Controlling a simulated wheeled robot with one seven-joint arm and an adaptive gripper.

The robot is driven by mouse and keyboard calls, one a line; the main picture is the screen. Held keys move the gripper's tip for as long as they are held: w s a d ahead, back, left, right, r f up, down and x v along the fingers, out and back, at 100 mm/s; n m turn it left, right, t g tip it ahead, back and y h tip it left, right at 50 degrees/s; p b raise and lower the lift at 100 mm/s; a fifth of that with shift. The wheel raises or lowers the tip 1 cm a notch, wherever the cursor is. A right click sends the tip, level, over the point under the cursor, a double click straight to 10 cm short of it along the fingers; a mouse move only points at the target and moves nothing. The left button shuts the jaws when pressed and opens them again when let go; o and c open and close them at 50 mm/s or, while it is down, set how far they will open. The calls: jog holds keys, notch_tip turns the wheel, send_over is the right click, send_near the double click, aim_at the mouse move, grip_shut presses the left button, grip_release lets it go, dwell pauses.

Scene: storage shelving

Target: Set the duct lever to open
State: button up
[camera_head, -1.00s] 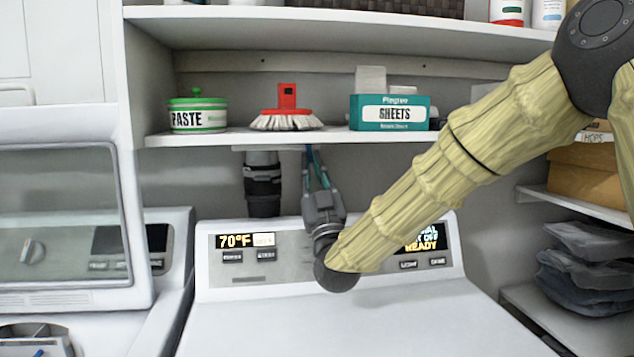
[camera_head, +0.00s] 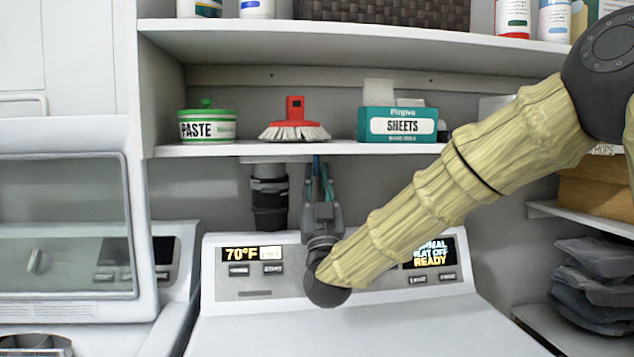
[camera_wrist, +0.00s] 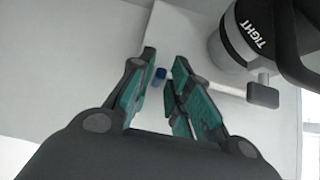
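My gripper (camera_head: 319,182) points up beneath the lower shelf, just right of a dark duct (camera_head: 268,200) that hangs from it. In the wrist view, my gripper (camera_wrist: 166,62) has two teal-padded fingers with a gap between them. A small blue cylinder (camera_wrist: 159,76) shows in that gap; it may be the lever's tip, and I cannot tell whether a finger touches it. The lever's setting cannot be read.
A white machine (camera_head: 330,325) with a display panel stands below my gripper. The lower shelf (camera_head: 350,149) above holds a paste tub (camera_head: 207,125), a red brush (camera_head: 295,122) and a sheets box (camera_head: 398,125). Side shelves (camera_head: 575,215) stand at the right.

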jog(key=shift+f, duration=0.1)
jog(key=v, duration=1.2)
